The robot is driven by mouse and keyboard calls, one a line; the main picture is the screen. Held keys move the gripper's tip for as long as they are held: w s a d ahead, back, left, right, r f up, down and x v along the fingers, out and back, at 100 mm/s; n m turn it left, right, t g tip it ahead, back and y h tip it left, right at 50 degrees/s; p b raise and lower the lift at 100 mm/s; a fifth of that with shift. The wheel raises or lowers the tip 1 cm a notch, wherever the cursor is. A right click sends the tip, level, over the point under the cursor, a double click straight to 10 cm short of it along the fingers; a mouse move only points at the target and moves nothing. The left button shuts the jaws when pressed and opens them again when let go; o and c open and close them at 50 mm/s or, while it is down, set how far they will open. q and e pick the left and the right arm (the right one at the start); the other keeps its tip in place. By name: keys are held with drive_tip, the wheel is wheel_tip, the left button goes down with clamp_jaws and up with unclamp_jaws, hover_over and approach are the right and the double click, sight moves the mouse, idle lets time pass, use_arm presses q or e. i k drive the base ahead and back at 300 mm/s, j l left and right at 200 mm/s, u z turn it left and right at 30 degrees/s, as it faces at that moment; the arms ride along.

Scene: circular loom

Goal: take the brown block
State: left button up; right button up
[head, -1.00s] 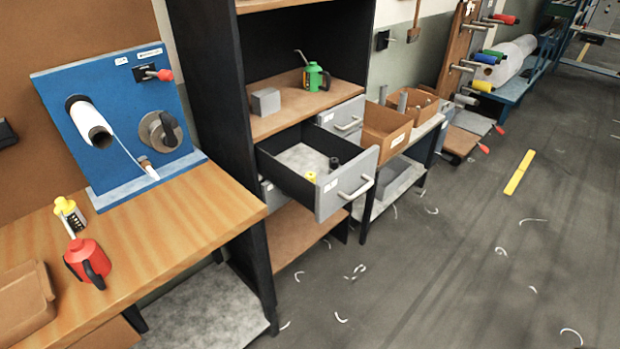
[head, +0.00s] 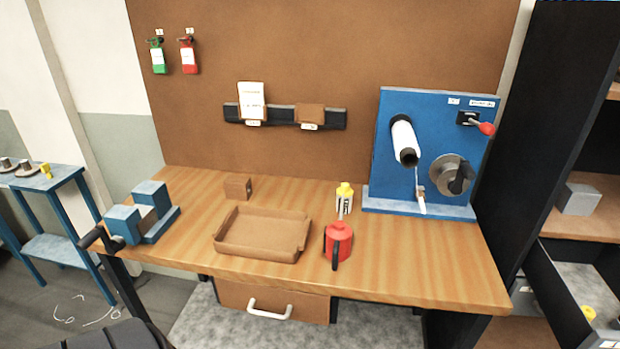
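A small brown block (head: 238,187) sits on the wooden workbench (head: 440,265), near its back edge. It stands just behind the brown tray (head: 262,251) and is apart from it. Its front and right faces show, with a small dark mark on the right one. Neither of my grippers is in view. A dark shape at the bottom left edge may be part of my own body.
A blue vise (head: 143,213) stands at the bench's left end. Right of the tray are a red oil can (head: 338,240), a yellow-capped bottle (head: 344,198) and a blue winding machine (head: 437,150). An open drawer (head: 560,290) juts out at the right.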

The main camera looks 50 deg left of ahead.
sight(235, 187)
drive_tip(key=u, duration=2.05)
drive_tip(key=i+j+z, duration=0.25)
drive_tip(key=j+z, duration=0.2)
drive_tip(key=i+j+z, duration=0.2)
drive_tip(key=j+z, duration=0.2)
drive_tip(key=i+j+z, duration=0.1)
drive_tip(key=j+z, duration=0.75)
drive_tip(key=j, duration=0.25)
drive_tip(key=j+z, duration=0.45)
drive_tip(key=j, duration=0.15)
